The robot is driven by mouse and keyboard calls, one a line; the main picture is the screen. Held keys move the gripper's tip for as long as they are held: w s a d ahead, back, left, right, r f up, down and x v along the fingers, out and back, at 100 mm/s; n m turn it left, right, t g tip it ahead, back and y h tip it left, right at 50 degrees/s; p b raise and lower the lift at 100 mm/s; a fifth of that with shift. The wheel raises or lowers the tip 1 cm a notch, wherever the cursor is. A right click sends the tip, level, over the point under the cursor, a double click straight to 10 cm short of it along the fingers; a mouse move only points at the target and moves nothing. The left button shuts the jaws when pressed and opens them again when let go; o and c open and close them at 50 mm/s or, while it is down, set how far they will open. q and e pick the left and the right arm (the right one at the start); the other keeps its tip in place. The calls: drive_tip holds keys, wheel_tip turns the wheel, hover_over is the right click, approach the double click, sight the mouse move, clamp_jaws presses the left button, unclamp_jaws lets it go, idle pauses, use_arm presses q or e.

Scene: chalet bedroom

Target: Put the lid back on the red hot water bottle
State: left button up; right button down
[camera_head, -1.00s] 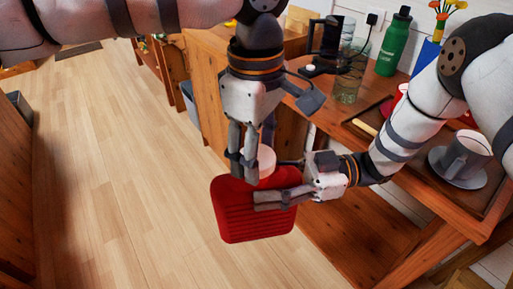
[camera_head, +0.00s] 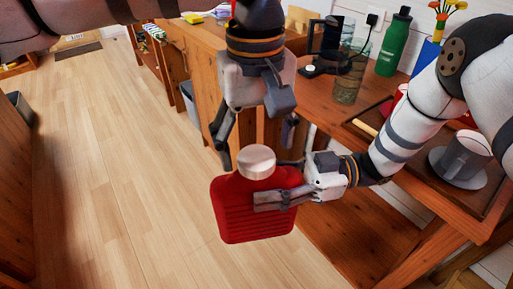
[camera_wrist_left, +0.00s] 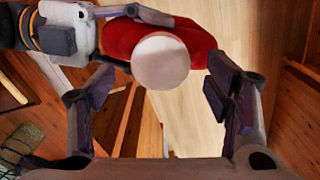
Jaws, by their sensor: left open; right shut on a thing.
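The red hot water bottle (camera_head: 240,215) is held upright in the air in front of the table. My right gripper (camera_head: 270,199) is shut on its body from the right side. The pale round lid (camera_head: 256,161) sits on the bottle's neck at the top; whether it is fully seated cannot be told. My left gripper (camera_head: 258,140) is open just above the lid, its fingers spread apart. In the left wrist view the lid (camera_wrist_left: 160,62) lies between and beyond the open fingers, apart from both, with the red bottle (camera_wrist_left: 190,35) behind it.
The wooden table (camera_head: 330,120) at right carries a glass (camera_head: 348,85), a green bottle (camera_head: 394,42), a grey cup on a saucer (camera_head: 465,160) and a dark tray. A grey bin (camera_head: 188,101) stands by the cabinet. The wooden floor (camera_head: 110,180) at left is clear.

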use_arm(q)
wheel_tip(320, 180, up, 10)
idle(0.3)
drive_tip(key=shift+r, duration=0.1)
